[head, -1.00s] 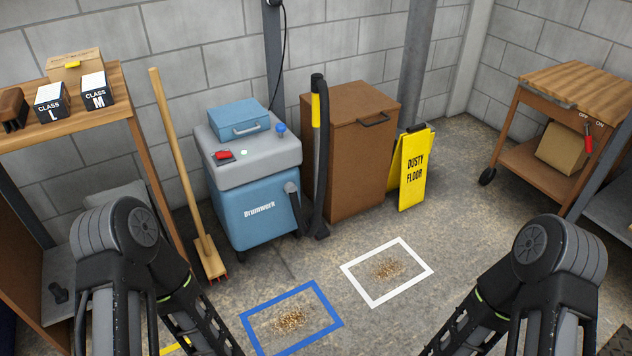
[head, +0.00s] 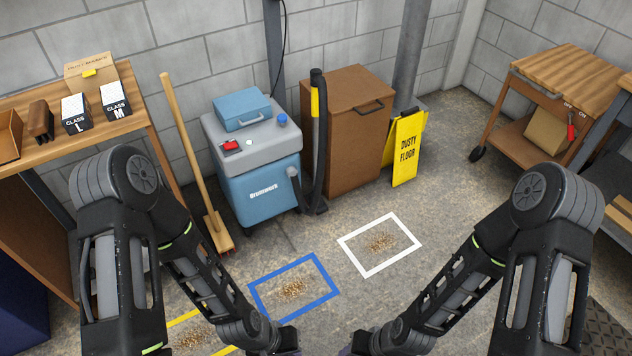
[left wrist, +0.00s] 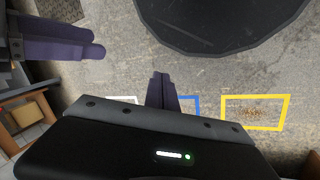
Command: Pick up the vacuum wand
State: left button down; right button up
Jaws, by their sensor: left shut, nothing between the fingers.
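The vacuum wand (head: 319,150) is a black upright tube with a yellow band near its top. It stands between the blue vacuum (head: 262,190) and a brown cabinet, its foot on the floor. A grey hose end shows on the vacuum's side beside it. My left gripper shows in the left wrist view (left wrist: 162,90) with its purple fingers together and empty, well short of the wand. Purple fingers of my right gripper (left wrist: 65,40) show at the upper left there, close together; their gap is unclear. In the head view both grippers are mostly below the bottom edge.
A broom (head: 195,165) leans left of the vacuum. The brown cabinet (head: 342,150) and yellow sign (head: 406,150) stand right of the wand. Blue (head: 262,304), white (head: 348,252) and yellow (left wrist: 285,112) floor frames hold debris. A shelf is left, a cart (head: 545,110) right.

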aim_at(323, 207)
jog(key=i+l+z, duration=0.1)
jog(key=i+l, duration=1.6)
jog(key=i, duration=0.15)
